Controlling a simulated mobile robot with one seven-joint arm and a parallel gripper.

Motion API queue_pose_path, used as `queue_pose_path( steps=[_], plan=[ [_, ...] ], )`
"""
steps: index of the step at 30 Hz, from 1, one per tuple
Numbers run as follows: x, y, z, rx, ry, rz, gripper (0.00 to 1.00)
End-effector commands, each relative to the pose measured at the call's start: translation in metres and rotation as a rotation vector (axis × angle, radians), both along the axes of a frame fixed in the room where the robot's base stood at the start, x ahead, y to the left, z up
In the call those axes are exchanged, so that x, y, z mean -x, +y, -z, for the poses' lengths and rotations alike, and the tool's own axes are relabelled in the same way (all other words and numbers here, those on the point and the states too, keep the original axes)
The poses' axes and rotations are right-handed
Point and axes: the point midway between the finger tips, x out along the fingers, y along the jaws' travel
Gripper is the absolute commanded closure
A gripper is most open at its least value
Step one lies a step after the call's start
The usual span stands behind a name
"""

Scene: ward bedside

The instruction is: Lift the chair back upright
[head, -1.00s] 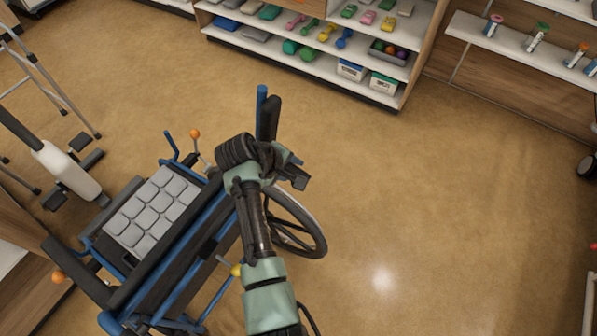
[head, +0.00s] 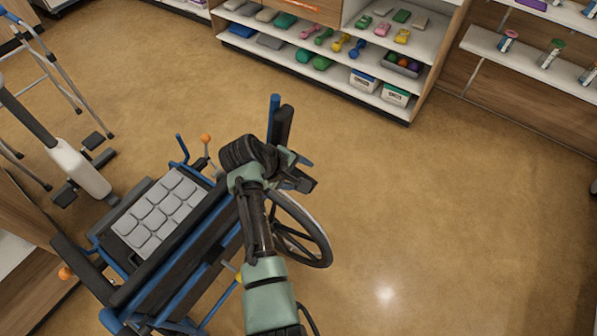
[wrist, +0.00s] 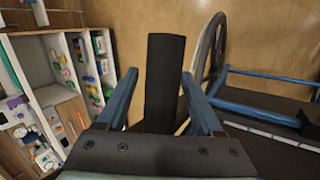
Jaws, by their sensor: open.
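The chair is a wheelchair with a blue frame (head: 190,245), a grey padded cushion (head: 160,213), black panels beside it and a large spoked wheel (head: 325,245). A blue bar and a black bar (head: 284,126) stand up just behind my wrist in the head view. My gripper (head: 308,180) is open at the chair's right side, above the wheel. In the wrist view, a black bar (wrist: 163,80) lies between my two spread fingers; I cannot tell whether they touch it. The wheel (wrist: 205,50) shows to its right. My arm hides part of the chair.
A shelf unit (head: 330,75) with small weights and boxes stands at the back. Another shelf (head: 520,55) is at the right. A walking frame (head: 60,75) and a white-and-black device (head: 80,168) are at the left. The floor (head: 440,220) on the right is clear.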

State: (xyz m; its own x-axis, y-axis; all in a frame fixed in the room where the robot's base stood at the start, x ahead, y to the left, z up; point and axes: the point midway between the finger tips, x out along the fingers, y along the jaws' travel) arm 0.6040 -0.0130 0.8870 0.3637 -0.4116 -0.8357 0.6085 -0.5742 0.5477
Motion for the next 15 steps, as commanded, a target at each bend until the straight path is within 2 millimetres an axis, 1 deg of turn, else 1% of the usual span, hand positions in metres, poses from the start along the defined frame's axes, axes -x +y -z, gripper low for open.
queue_pose_path(
  steps=[4,7,11,15],
  plan=[
    [0.001,0.001,-0.002,0.001,0.002,0.0,0.32],
    [0.004,0.005,-0.009,0.001,0.001,0.0,0.32],
    [0.011,0.013,-0.026,0.0,-0.001,-0.003,0.32],
    [0.022,0.026,-0.051,-0.001,-0.002,-0.003,0.32]
  ],
)
